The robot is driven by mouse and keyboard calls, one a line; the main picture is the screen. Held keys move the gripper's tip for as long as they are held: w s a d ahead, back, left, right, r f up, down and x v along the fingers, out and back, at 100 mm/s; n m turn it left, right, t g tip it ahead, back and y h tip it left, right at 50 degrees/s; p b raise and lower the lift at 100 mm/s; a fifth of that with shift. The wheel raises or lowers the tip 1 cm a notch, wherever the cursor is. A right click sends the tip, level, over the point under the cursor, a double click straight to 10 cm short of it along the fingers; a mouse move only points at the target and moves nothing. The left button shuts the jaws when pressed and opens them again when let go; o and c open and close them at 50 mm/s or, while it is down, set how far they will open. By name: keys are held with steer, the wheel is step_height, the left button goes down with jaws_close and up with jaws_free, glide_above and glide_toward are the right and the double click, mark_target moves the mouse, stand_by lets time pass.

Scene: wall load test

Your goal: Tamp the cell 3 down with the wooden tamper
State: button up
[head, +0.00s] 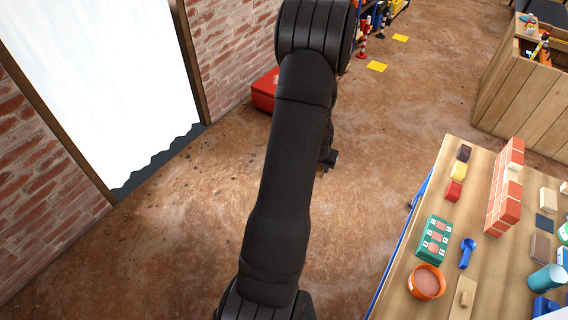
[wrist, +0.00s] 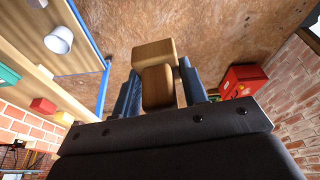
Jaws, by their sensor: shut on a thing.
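My gripper (wrist: 160,95) is shut on the wooden tamper (wrist: 154,52), which sits between the two blue fingers in the wrist view. The tamper is a pale brown wooden block with a second block-like part nearer the camera. The head view shows my dark arm, but it hides the tamper and the jaws. A green box with numbered cells (head: 421,248) stands on the table in the head view, with reddish fill in its cells. Which cell is number 3 is too small to tell. The tamper is held away from the box, over the floor.
The wooden table (head: 402,272) holds an orange bowl of reddish material (head: 426,282), a blue tool (head: 467,252), a small brick wall (head: 505,190), a teal cup (head: 546,279) and loose blocks. A red box (head: 264,90) stands on the floor by the wall. The floor between is clear.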

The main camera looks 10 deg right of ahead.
steer(key=s+d+f+m+g+h, duration=0.1)
steer(key=s+d+m, duration=0.2)
steer(key=s+d, duration=0.5)
steer(key=s+d+f+m, duration=0.1)
steer(key=s+d+m, duration=0.25)
steer(key=d, duration=0.85)
steer(key=s+d+f+m+g, duration=0.1)
steer(key=s+d+m, duration=0.1)
steer(key=s+d, duration=0.6)
steer(key=s+d+f+m+g, duration=0.1)
steer(key=s+d+f+m, duration=0.3)
steer(key=s, duration=0.8)
steer(key=shift+w+d+f+n+h, duration=0.1)
steer(key=shift+d+f+n, duration=0.1)
steer(key=shift+f, duration=0.3)
steer(key=shift+w+d+f+n+h, duration=0.1)
steer(key=shift+f+n, duration=0.15)
steer(key=shift+f, duration=0.2)
steer(key=shift+w+d+f+n+h, duration=0.1)
steer(key=shift+d+f+n, duration=0.1)
steer(key=shift+f, duration=0.3)
steer(key=shift+f, duration=0.55)
steer(key=shift+a, duration=0.1)
step_height(320, 180, up, 7)
